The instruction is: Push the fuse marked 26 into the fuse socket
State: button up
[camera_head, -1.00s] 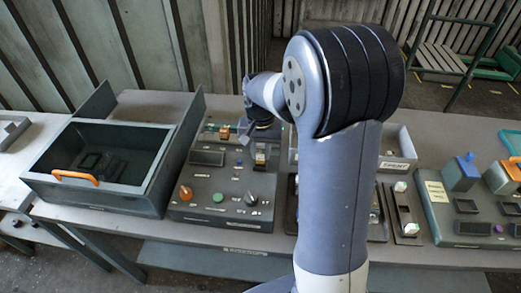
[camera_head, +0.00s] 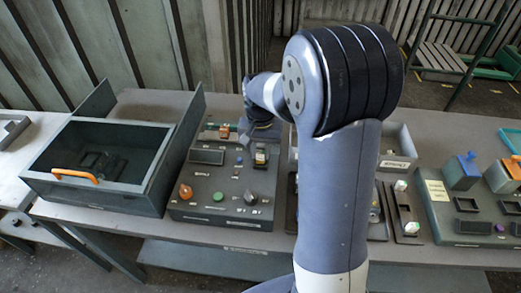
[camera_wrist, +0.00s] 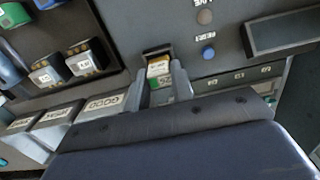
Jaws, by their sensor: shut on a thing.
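In the wrist view my gripper (camera_wrist: 166,88) is shut on a small fuse (camera_wrist: 159,70) with an orange-and-white top and a green band; its marking is too small to read surely. The fuse sits between the two grey fingers, at the dark fuse socket (camera_wrist: 157,50) in the grey control panel (camera_wrist: 215,75). How deep it is in the socket I cannot tell. In the head view my gripper (camera_head: 262,140) is over the back right of the panel (camera_head: 228,210), and my wrist partly hides the spot.
The panel carries an orange knob (camera_head: 186,191), a green button (camera_head: 218,197) and a black knob (camera_head: 250,198). An open box (camera_head: 60,190) with an orange handle stands left. A labelled bin (camera_head: 396,164) stands right. Other labelled fuses (camera_wrist: 82,62) sit in a rack beside the gripper.

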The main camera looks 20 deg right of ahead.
jog(key=shift+f+b, duration=0.55)
jog(key=shift+f, duration=0.35)
jog(key=o, duration=0.9)
jog(key=shift+c, duration=0.2)
notch_tip(320, 180, up, 11)
jog(key=shift+f+b, duration=0.1)
jog(key=shift+b, duration=0.35)
jog(key=shift+f, duration=0.1)
